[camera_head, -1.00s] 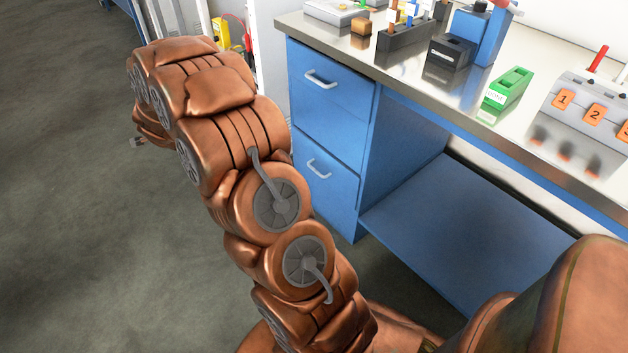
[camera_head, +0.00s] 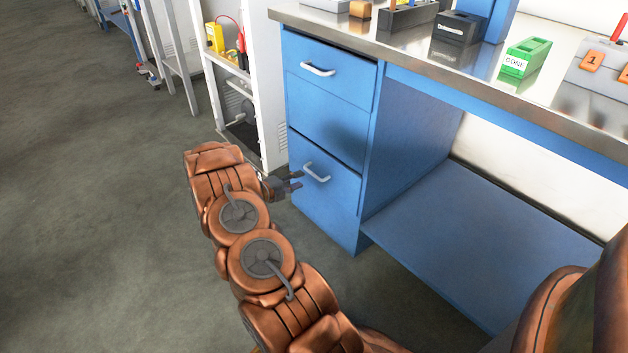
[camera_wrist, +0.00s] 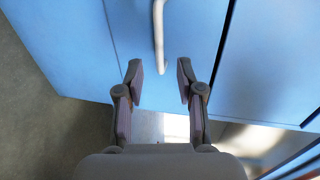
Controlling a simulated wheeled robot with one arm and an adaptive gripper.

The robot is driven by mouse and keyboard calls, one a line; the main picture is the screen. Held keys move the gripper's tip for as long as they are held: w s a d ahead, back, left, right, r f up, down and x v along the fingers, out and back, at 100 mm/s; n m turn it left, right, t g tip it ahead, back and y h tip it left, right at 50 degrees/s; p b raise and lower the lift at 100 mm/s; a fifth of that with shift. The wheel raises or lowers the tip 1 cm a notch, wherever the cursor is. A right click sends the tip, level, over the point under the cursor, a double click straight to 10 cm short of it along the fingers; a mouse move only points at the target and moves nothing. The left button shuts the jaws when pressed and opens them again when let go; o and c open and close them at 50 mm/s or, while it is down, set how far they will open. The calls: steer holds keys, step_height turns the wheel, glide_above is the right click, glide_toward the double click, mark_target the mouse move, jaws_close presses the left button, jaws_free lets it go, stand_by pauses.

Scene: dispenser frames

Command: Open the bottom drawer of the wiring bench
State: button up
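The wiring bench (camera_head: 415,150) has a blue drawer pedestal. The bottom drawer (camera_head: 325,207) has a pale bar handle (camera_head: 316,173) near its top edge and looks closed. The upper drawer (camera_head: 325,72) has a similar handle and looks closed too. My gripper (camera_head: 297,183) is just left of the bottom drawer's handle. In the wrist view my gripper (camera_wrist: 159,72) is open, with the handle (camera_wrist: 159,35) in line with the gap between the fingers, a little beyond or level with the tips. I cannot tell whether they touch.
The steel bench top (camera_head: 400,50) holds a green block (camera_head: 526,57), a black block (camera_head: 457,38) and a grey box with numbered orange tags (camera_head: 600,68). A white cabinet (camera_head: 240,110) stands left of the pedestal. The floor (camera_head: 90,230) at left is clear.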

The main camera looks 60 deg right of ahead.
mark_target(313, 175)
steer(key=shift+b+x, duration=1.05)
steer(key=shift+x, duration=2.9)
steer(key=shift+s, duration=0.15)
jaws_close()
